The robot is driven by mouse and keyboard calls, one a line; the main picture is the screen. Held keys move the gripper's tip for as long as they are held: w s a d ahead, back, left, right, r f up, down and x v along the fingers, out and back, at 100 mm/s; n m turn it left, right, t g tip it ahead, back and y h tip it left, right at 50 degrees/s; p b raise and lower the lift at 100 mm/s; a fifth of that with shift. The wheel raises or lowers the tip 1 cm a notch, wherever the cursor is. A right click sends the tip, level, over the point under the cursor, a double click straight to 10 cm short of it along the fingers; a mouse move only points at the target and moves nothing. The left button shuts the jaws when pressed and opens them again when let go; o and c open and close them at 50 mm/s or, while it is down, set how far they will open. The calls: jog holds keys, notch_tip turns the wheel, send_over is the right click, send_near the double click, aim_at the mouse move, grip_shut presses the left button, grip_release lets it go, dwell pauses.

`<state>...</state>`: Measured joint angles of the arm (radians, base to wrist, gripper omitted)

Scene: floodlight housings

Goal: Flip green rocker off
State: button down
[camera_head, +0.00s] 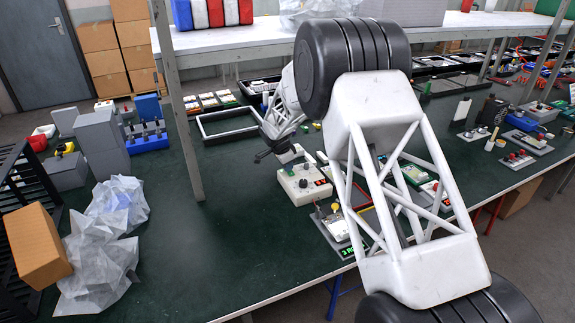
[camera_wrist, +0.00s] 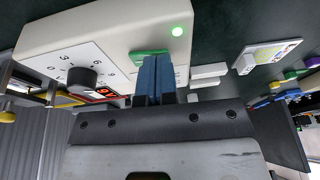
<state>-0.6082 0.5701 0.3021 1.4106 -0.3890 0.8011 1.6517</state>
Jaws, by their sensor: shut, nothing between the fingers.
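A white control box (camera_wrist: 110,35) fills the upper left of the wrist view. It has a black dial knob (camera_wrist: 82,77) with numbers around it and a small red display (camera_wrist: 103,93). The green rocker (camera_wrist: 146,53) sits on its face, partly hidden behind my fingertips. In the head view the box (camera_head: 303,184) stands on the green table, just beyond my arm; the rocker cannot be made out there.
A white plate with small parts (camera_wrist: 268,54) lies beside the box. An empty grey frame (camera_head: 232,123) lies behind my gripper. Crumpled clear plastic (camera_head: 103,240) and a cardboard box (camera_head: 37,243) are at the left. The table's front left middle is clear.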

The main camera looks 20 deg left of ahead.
jog(key=shift+f, duration=0.25)
dwell(0.3)
jog(key=shift+s+d, duration=0.1)
jog(key=shift+s+d+r, duration=0.15)
jog(key=shift+s+d, duration=0.25)
jog(key=shift+r, duration=0.2)
dwell(0.4)
